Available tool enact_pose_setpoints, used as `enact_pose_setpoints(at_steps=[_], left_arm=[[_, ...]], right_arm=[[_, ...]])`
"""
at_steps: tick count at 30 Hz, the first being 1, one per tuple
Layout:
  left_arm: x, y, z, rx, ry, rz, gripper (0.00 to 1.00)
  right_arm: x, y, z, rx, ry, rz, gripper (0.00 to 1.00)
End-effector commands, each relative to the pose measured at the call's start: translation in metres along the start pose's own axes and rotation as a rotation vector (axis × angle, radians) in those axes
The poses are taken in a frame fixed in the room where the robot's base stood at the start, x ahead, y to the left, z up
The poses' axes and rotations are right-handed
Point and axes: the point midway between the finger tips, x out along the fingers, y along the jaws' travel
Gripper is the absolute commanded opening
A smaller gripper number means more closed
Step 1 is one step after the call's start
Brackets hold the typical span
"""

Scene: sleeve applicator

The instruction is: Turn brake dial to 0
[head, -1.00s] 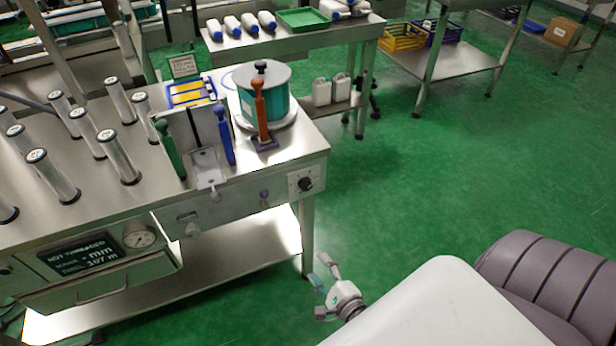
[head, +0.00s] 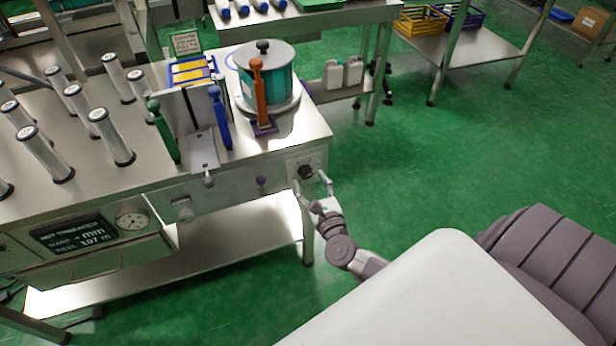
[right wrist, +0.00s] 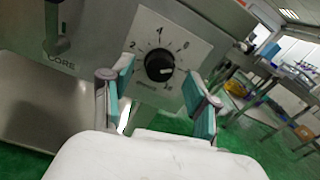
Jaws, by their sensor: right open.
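The brake dial is a black round knob (right wrist: 159,66) on a white numbered plate (right wrist: 186,37) in the right wrist view. Its pale mark seems to point to the right; the exact number is hard to read. In the head view the dial (head: 305,172) sits at the right end of the machine's front panel. My right gripper (head: 311,183) is open just in front of and below the dial. In the right wrist view the teal-padded fingers of this gripper (right wrist: 162,88) stand on either side of the knob, apart from it. My left gripper is not in view.
The steel bench (head: 262,150) carries a teal drum (head: 272,83), coloured levers and several clear tubes. Green floor (head: 430,150) to the right is clear.

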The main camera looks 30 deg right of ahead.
Motion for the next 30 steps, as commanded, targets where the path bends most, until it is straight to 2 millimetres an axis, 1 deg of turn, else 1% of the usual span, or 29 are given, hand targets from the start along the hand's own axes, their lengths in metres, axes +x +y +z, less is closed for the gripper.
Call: enact_pose_setpoints(at_steps=[1,3,6,15,17,21,26,30], left_arm=[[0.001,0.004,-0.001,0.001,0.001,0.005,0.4],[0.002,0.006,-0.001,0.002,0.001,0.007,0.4],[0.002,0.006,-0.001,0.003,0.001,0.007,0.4],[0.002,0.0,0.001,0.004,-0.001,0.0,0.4],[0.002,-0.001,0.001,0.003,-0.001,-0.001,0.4],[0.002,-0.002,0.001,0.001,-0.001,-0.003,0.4],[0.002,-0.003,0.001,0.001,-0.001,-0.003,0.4],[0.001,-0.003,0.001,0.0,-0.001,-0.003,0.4]], right_arm=[[0.007,0.0,-0.001,-0.002,-0.001,0.0,0.6],[0.014,0.0,0.0,-0.002,-0.001,0.0,0.6],[0.019,0.0,-0.001,-0.002,0.0,0.0,0.6],[0.021,0.0,-0.001,-0.002,0.001,0.001,0.6],[0.021,0.0,-0.001,-0.002,0.001,0.001,0.51],[0.021,0.0,-0.001,-0.002,0.001,0.001,0.28],[0.021,0.0,-0.001,-0.002,0.001,0.001,0.01],[0.021,0.0,0.0,-0.005,0.001,0.0,0.0]])
